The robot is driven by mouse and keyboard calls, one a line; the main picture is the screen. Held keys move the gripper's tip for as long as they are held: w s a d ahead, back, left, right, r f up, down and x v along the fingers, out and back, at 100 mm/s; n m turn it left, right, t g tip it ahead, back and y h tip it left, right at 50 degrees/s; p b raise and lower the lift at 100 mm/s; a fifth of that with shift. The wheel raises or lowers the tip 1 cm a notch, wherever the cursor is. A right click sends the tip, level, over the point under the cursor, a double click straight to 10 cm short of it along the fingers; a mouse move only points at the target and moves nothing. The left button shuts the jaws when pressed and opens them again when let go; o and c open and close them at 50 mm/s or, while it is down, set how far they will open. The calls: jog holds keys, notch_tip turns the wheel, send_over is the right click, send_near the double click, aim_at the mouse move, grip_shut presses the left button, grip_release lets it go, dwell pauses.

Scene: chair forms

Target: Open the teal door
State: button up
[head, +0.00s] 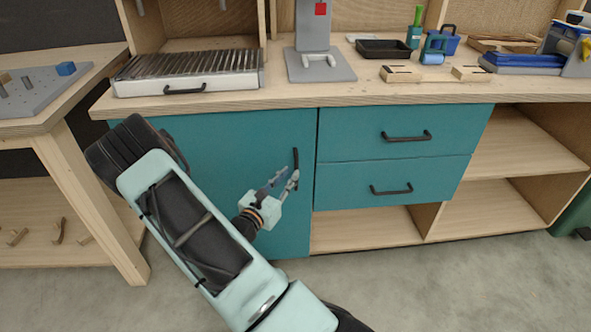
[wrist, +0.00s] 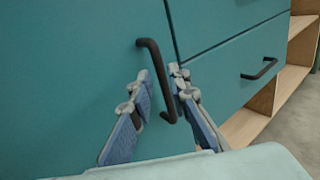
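The teal door (head: 250,135) is the left front of the workbench cabinet and looks shut, flush with the drawers beside it. Its black vertical bar handle (head: 296,158) is near the door's right edge; it also shows in the wrist view (wrist: 156,65). My gripper (head: 284,173) is at the lower part of the handle. In the wrist view, my gripper (wrist: 162,76) has one blue-grey finger on each side of the handle bar, with a gap between the tips. Whether either finger touches the bar is not clear.
Two teal drawers with black handles (head: 407,136) (head: 392,189) are right of the door. Open wooden shelves (head: 520,150) are farther right. A grill-like tray (head: 188,75) and a grey stand (head: 320,66) are on the bench top. Another wooden table (head: 75,165) stands at the left.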

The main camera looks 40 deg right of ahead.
aim_at(295, 168)
jog(key=b+x, duration=0.1)
jog(key=x, duration=0.4)
jog(key=shift+d, duration=0.2)
grip_shut()
